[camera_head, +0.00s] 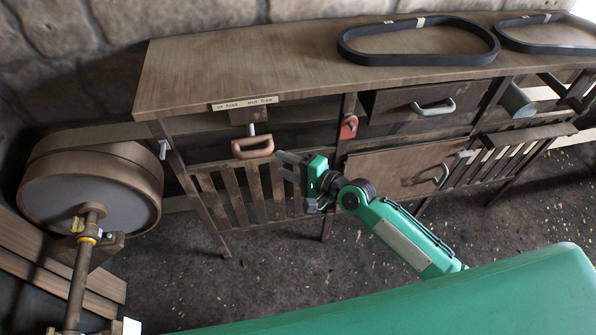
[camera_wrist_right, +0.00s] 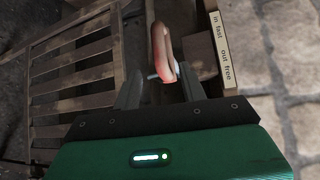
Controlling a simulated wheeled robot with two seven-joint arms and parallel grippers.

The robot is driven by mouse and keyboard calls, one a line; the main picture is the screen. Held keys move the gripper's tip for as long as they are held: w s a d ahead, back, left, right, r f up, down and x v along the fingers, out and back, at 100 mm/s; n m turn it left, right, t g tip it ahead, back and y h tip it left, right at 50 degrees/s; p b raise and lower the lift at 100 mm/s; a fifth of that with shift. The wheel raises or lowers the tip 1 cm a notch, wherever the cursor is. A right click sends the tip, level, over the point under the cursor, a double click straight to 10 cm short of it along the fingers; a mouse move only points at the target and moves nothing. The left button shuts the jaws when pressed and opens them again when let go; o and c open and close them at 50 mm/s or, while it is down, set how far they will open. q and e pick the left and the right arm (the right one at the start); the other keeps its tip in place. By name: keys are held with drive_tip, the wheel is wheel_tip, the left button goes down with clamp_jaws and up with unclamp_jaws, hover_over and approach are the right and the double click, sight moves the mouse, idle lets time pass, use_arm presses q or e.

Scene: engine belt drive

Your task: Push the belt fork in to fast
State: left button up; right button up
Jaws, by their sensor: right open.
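The belt fork shows as a reddish-brown loop handle (camera_head: 253,148) on a thin metal rod below the bench top's front edge. The rod runs up to a wooden block (camera_head: 248,117). Above it a label (camera_head: 245,103) reads "in fast" and "out free". My right gripper (camera_head: 284,165) is open, just right of and slightly below the handle. In the right wrist view the handle (camera_wrist_right: 161,45) appears between the two spread fingers (camera_wrist_right: 160,88), close to their tips. I cannot tell if they touch it. My left gripper is not in view.
Two dark belts (camera_head: 418,58) lie on the bench top. A red part (camera_head: 348,127) is on the post right of the handle. Slatted panels (camera_head: 236,199) are below. A large wheel (camera_head: 88,197) with a shaft stands at left. The floor before the bench is open.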

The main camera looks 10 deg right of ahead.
drive_tip(key=v, duration=0.3)
drive_tip(key=shift+s+d, duration=0.25)
drive_tip(key=shift+d, duration=0.05)
drive_tip(key=w+d+f+n+h, duration=0.1)
drive_tip(key=d+f+h, duration=0.15)
drive_tip(key=f, duration=0.65)
drive_tip(key=d+f+n+h, duration=0.15)
drive_tip(key=d+f, duration=0.25)
drive_tip(key=f, duration=0.5)
drive_tip(key=s+d+f+n+g+h, duration=0.1)
drive_tip(key=s+d+f+h, duration=0.15)
drive_tip(key=f, duration=0.45)
drive_tip(key=s+d+f+n+g+h, duration=0.15)
drive_tip(key=s+f, duration=0.25)
drive_tip(key=f, duration=0.4)
drive_tip(key=s+d+f+g+h, duration=0.1)
drive_tip(key=s+d+f, duration=0.25)
drive_tip(key=f, duration=0.35)
drive_tip(key=s+f+n+g+h, duration=0.1)
drive_tip(key=s+f, duration=0.5)
drive_tip(key=s, duration=0.6)
drive_tip(key=s+d+f+n+g, duration=0.1)
drive_tip(key=s+f+n+g, duration=0.2)
drive_tip(key=s, duration=0.9)
drive_tip(key=s+d+f+n+g+h, duration=0.1)
drive_tip(key=s+f+n+g, duration=0.2)
drive_tip(key=s+f, duration=0.7)
drive_tip(key=shift+s+d+n+h, duration=0.25)
drive_tip(key=shift+s+n, duration=0.35)
drive_tip(key=shift+s, duration=0.4)
